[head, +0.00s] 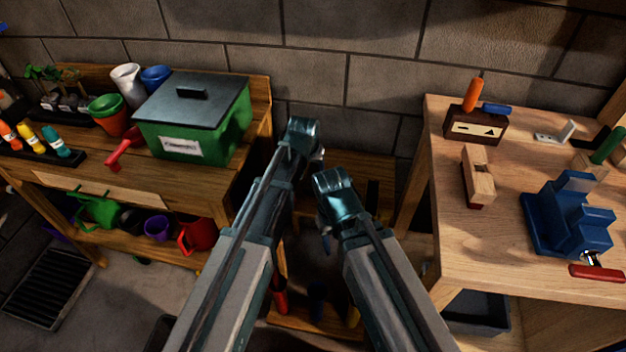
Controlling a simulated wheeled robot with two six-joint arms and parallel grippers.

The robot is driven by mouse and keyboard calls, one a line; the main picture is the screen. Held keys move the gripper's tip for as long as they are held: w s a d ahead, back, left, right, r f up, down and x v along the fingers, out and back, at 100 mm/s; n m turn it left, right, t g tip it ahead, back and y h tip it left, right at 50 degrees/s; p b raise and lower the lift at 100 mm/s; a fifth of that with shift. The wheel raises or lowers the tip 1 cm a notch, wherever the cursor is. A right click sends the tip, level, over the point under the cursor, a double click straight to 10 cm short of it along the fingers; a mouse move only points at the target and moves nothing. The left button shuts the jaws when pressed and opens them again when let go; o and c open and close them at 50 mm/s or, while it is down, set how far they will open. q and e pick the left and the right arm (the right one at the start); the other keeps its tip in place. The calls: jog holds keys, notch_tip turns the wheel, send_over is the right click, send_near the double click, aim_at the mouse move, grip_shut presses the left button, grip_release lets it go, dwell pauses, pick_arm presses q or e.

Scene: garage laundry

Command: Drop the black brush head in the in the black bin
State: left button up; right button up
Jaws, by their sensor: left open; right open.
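My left gripper (303,134) is at the centre, in front of the block wall, open. My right gripper (333,190) is just below and right of it, also open. Their fingertips are hard to make out from this angle. I cannot pick out a black brush head for sure.
The left bench (108,172) holds a green lidded box (196,118), pots and bottles. A low wooden stand lies between the benches, behind my arms.

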aim_at(313, 172)
pick_arm(q)
jog(key=b+x, duration=0.4)
jog(key=x, duration=0.1)
jog(key=shift+s+d+f+b, duration=0.15)
jog(key=shift+s+f+b, duration=0.1)
jog(key=shift+b, duration=0.15)
jog(key=shift+r, duration=0.15)
grip_shut()
